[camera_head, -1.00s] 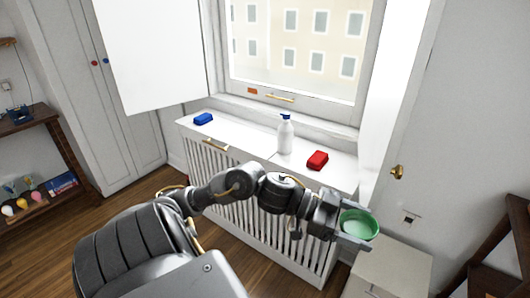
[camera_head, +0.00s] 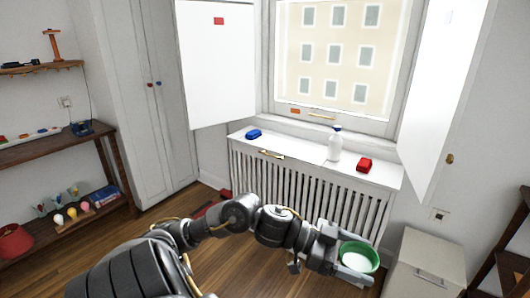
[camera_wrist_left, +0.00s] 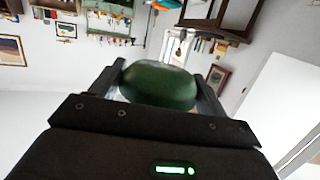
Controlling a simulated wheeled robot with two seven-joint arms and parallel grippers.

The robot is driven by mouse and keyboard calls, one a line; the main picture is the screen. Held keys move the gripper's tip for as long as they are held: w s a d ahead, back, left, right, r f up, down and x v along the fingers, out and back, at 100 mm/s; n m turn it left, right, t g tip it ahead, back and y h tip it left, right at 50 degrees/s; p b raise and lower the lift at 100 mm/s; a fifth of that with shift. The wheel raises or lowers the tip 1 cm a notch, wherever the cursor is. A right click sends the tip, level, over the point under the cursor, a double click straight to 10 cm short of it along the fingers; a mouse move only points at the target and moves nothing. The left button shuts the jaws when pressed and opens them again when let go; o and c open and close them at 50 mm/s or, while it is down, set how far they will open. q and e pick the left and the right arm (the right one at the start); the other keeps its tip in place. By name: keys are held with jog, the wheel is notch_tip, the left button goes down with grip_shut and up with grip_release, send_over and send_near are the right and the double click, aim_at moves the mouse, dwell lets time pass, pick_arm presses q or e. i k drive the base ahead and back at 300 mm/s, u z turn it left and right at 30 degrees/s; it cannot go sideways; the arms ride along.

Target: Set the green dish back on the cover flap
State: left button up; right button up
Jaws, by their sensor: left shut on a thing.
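My left gripper (camera_head: 346,262) is shut on the green dish (camera_head: 360,256), a round open bowl held roughly level. In the left wrist view the dish (camera_wrist_left: 160,85) sits between the two fingers. The white radiator cover (camera_head: 300,148) stands under the window. Its top has a seam and a brass handle (camera_head: 270,153) at the front edge, which seems to mark the cover flap (camera_head: 285,144). The dish is in the air, lower in the picture than the cover top and near the cover's right end, apart from it. My right gripper is not in view.
On the cover top are a blue block (camera_head: 253,134), a white spray bottle (camera_head: 334,146) and a red block (camera_head: 364,165). A pale drawer cabinet (camera_head: 428,262) stands right of the dish. An open white shutter (camera_head: 432,100) hangs above the cover's right end. Shelves (camera_head: 60,150) are at left.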

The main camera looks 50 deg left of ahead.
aim_at(280, 147)
jog(key=u, duration=1.2)
jog(key=i, duration=0.75)
jog(key=u, duration=0.5)
jog(key=i, duration=0.8)
jog(key=z, duration=0.6)
jog(key=i, duration=0.55)
jog(key=z, duration=0.5)
